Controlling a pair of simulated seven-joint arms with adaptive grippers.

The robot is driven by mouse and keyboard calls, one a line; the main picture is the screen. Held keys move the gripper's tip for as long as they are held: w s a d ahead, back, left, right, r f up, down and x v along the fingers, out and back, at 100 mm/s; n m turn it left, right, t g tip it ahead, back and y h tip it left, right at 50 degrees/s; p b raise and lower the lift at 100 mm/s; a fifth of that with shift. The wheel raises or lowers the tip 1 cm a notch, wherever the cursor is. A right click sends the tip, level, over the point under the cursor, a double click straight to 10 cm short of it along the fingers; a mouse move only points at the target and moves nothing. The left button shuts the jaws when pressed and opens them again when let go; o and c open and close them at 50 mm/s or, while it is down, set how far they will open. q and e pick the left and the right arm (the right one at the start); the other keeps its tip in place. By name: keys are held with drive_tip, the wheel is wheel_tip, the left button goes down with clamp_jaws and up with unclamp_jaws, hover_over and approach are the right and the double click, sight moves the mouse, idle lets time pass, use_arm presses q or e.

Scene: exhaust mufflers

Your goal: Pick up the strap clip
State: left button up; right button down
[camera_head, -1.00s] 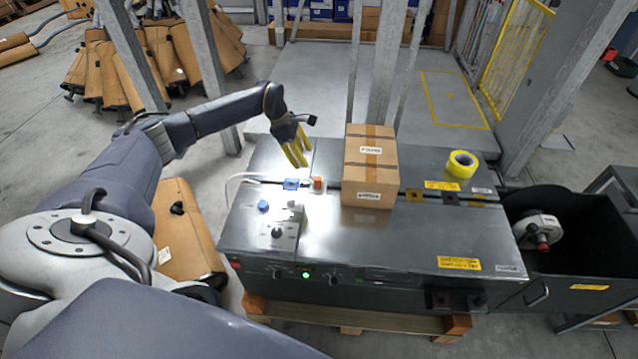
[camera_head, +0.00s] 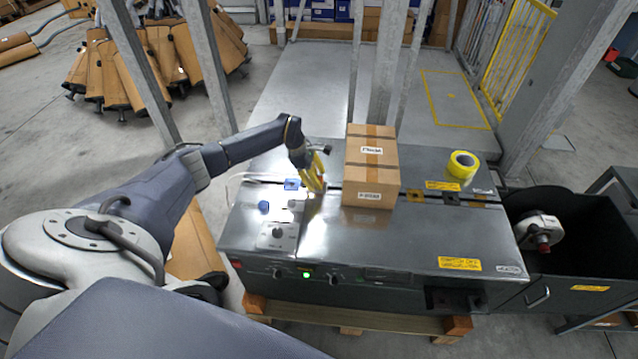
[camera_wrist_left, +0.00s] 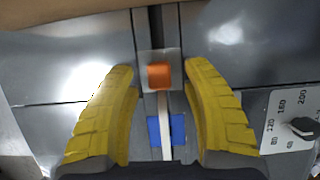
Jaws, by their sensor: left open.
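A small orange block, which looks like the strap clip (camera_wrist_left: 159,77), sits on a pale square plate at the end of a white strap (camera_wrist_left: 165,112) in the left wrist view. The fingers hide it in the head view. My left gripper (camera_head: 317,184) points down over the machine top, left of the carton. In the left wrist view my left gripper (camera_wrist_left: 160,66) is open, with one yellow finger on each side of the orange block and a gap on both sides. I cannot tell its exact height above the block. My right gripper is not in view.
A cardboard carton (camera_head: 370,170) stands close to the right of the gripper. A blue piece (camera_wrist_left: 165,130) lies under the strap. A dial panel (camera_head: 277,237) is nearer the front. A yellow tape roll (camera_head: 462,165) lies farther right. The machine's front right top is clear.

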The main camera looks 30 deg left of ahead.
use_arm(q)
drive_tip(key=shift+x, duration=1.1)
drive_tip(key=shift+c, duration=0.6)
clamp_jaws()
